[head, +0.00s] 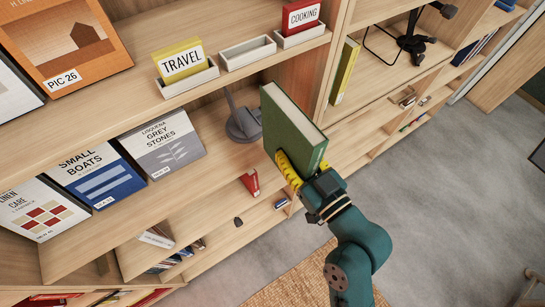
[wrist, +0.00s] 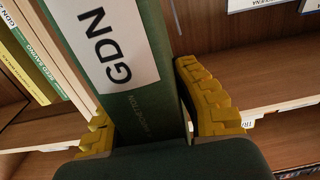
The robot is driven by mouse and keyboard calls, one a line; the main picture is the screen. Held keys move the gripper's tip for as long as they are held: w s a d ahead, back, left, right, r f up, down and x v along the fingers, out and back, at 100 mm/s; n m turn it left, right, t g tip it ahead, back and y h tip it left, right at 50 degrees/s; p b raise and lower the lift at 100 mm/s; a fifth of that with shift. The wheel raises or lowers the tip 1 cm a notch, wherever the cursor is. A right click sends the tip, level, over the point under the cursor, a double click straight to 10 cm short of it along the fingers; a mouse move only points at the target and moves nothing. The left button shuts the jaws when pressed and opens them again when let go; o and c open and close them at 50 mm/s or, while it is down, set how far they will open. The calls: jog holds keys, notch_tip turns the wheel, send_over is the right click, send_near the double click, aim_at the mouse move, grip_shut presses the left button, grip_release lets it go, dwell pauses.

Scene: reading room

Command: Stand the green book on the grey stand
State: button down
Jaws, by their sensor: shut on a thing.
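The green book (head: 296,132) is upright and slightly tilted in the head view, held in the air in front of the shelves. My gripper (head: 305,170) is shut on its lower part, with yellow fingers on both sides. In the wrist view, the book's green spine (wrist: 158,45) with a white GDN label runs between the yellow fingers (wrist: 155,112). The grey stand (head: 243,122) is on the middle shelf, just left of the book in the head view and apart from it. The book hides no clear part of the stand, which looks empty.
Books such as Grey Stones (head: 162,145) and Small Boats (head: 95,175) lean on the same shelf, left of the stand. An upright divider (head: 338,50) is right.

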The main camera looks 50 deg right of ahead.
aim_at(271, 127)
jog(key=shift+w+d+r+p, duration=0.15)
jog(key=shift+w+p, duration=0.1)
jog(key=shift+w, duration=0.25)
jog(key=shift+w+d+r+p, duration=0.1)
jog(key=shift+w+p, duration=0.1)
jog(key=shift+w, duration=0.25)
jog(key=shift+p+x, duration=0.8)
jog(key=shift+x, duration=1.9)
jog(key=f+b+x, duration=0.1)
jog(key=f+x, duration=0.1)
jog(key=x, duration=1)
jog(key=shift+w+b, duration=0.35)
jog(key=shift+b, duration=0.05)
jog(key=shift+f, duration=0.2)
